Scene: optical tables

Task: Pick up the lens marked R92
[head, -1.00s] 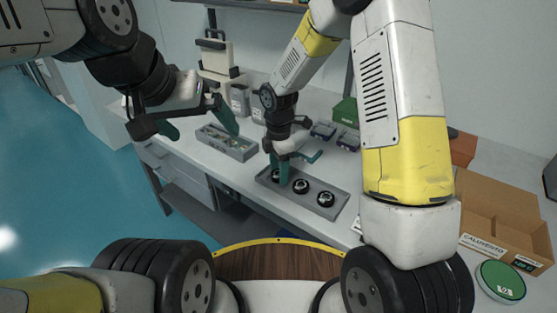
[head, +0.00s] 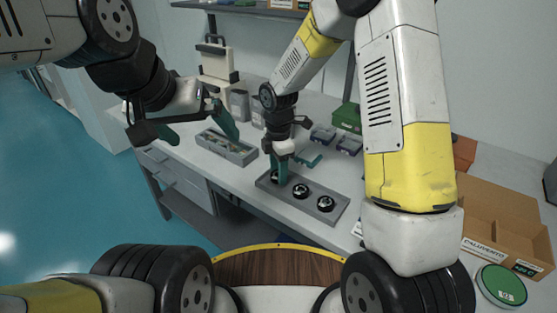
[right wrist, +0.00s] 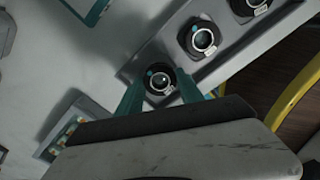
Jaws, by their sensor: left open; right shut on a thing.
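A grey tray (head: 322,216) on the table holds round black lenses in a row. The middle lens (head: 300,191) and the right lens (head: 325,203) show clearly. My right gripper (head: 283,168) is at the tray's left end, shut on the lens there, which it mostly hides in the head view. In the right wrist view this gripped lens (right wrist: 160,80) sits between the two teal fingers, with a teal dot on its rim. I cannot read any marking, nor tell whether it is clear of the tray. My left gripper (head: 198,130) is open and empty, above the table's left part.
A grey box with small parts (head: 226,148) stands left of the tray. Blue-grey cases (head: 335,140) and a green box (head: 347,116) lie behind. An open cardboard box (head: 500,225) and a round green-lidded tin (head: 502,286) are at the right.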

